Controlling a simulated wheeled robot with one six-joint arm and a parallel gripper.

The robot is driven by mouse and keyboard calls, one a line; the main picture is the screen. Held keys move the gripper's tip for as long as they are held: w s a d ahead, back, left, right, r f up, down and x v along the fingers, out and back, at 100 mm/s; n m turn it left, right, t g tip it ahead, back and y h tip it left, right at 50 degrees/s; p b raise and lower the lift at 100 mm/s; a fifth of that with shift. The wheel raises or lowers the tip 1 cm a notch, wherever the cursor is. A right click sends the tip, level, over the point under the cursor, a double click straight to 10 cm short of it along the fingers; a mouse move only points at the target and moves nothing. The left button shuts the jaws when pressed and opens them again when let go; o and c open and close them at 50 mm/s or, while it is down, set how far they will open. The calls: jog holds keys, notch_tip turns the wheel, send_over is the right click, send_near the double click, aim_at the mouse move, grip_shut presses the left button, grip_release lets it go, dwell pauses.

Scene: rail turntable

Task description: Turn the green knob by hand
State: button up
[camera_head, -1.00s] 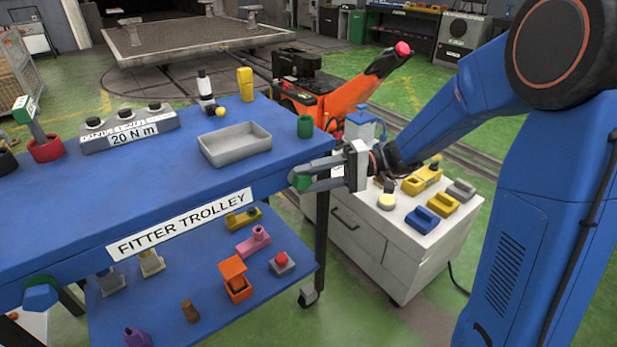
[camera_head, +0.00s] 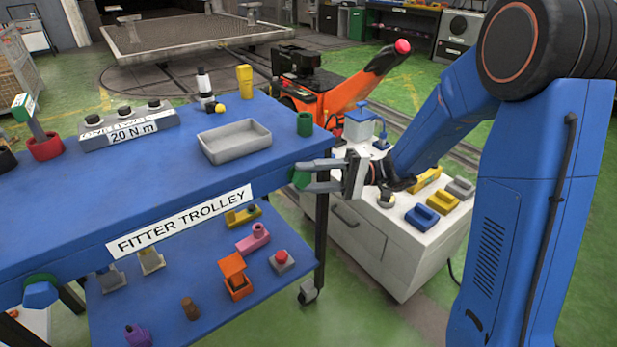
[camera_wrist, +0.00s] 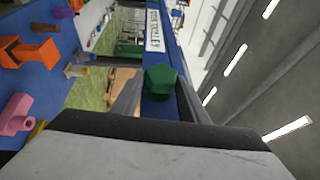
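The green knob (camera_head: 300,179) sits at the right front corner of the blue trolley (camera_head: 90,205). It also shows in the wrist view as a faceted green piece (camera_wrist: 162,82) in front of the trolley's blue side. My gripper (camera_head: 303,177) reaches in from the right, with one finger above and one below the knob in the head view. In the wrist view the fingers lie on either side of the knob, spread apart with blue showing between them. Contact with the knob cannot be made out. Part of the knob is hidden by the fingers.
The lower shelf holds several coloured parts. A white cabinet (camera_head: 400,248) stands close under my arm.

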jog(key=o, duration=0.3)
jog(key=v, duration=1.7)
jog(key=shift+w+d, duration=0.1)
jog(key=shift+d, duration=0.05)
